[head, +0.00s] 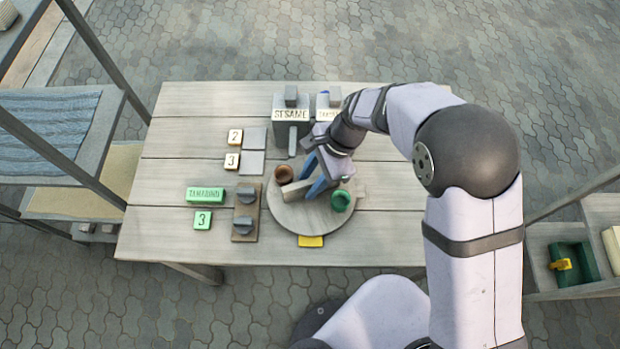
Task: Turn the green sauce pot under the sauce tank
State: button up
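The green sauce pot (341,201) stands at the right side of a round wooden turntable (310,222). A brown pot (284,173) stands at its upper left. A pale bar (296,191) crosses the turntable's middle. My gripper (313,180) points down over the turntable, its blue fingers apart at the bar's right end, left of the green pot. I cannot tell whether they grip the bar. The sauce tank labelled SESAME (292,114) stands behind the turntable. A second tank (326,114) is beside it, its label partly hidden by my arm.
Left of the turntable are a board with two grey knobs (245,222), a green label block (206,195), a green 3 tile (203,220), and tiles marked 2 (235,136) and 3 (232,160). A yellow marker (311,241) lies at the turntable's front edge. The table's left side is clear.

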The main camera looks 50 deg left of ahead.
jog(key=shift+f, duration=0.2)
grip_shut()
